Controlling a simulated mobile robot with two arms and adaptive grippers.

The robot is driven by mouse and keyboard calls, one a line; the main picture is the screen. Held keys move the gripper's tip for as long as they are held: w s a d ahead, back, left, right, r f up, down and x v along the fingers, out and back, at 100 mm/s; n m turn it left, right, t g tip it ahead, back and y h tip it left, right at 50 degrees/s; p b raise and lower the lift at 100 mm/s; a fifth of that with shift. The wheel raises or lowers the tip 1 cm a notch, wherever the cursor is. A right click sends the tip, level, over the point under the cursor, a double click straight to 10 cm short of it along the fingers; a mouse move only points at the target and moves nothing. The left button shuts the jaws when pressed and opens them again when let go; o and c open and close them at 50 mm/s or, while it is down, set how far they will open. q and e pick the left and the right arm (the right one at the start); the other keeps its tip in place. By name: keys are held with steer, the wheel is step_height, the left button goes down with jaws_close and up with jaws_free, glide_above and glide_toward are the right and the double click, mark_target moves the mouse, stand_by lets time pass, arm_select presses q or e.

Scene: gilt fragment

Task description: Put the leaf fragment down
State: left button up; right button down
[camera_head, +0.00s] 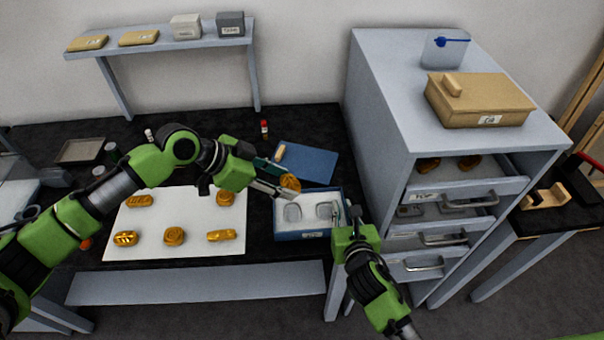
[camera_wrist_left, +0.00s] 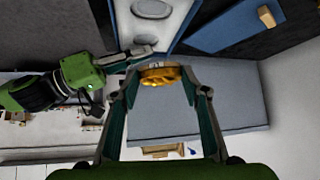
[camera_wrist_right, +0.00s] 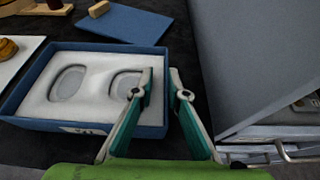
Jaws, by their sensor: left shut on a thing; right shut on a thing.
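The gold leaf fragment (camera_head: 290,183) is between the fingertips of my left gripper (camera_head: 284,190), held above the back of the blue box (camera_head: 303,235). In the left wrist view the fragment (camera_wrist_left: 158,75) spans both fingertips. The box has a white padded insert (camera_wrist_right: 97,78) with two rounded recesses, both empty. My right gripper (camera_wrist_right: 162,85) is shut on the box's right wall, with one finger inside and one outside. In the head view the right gripper (camera_head: 345,214) stands at the box's right edge.
A white sheet (camera_head: 185,245) with several gold pieces lies left of the box. A blue panel (camera_head: 310,162) with a small wooden block lies behind it. A grey drawer cabinet (camera_head: 375,130) with open drawers stands close on the right. A red-capped bottle (camera_head: 264,128) stands further back.

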arm_select(q)
steer(key=shift+w+a+f+m+g, duration=0.15)
steer(key=shift+w+f+m+g, duration=0.15)
steer(key=shift+w+m+g, duration=0.4)
steer(key=shift+s+m+g+h, duration=0.15)
steer(key=shift+m+g+h, duration=0.15)
steer(key=shift+m, duration=0.3)
steer(key=shift+s+d+r+m+g, duration=0.1)
steer(key=shift+s+m+g, duration=0.05)
steer(key=shift+m+g, duration=0.4)
steer(key=shift+s+d+r+m+g, duration=0.1)
steer(key=shift+m+g, duration=0.25)
steer(key=shift+m, duration=0.3)
steer(key=shift+s+f, duration=0.1)
steer(key=shift+f, duration=0.3)
glide_toward(298, 215)
steer(key=x, duration=0.5)
steer(key=shift+r, duration=0.1)
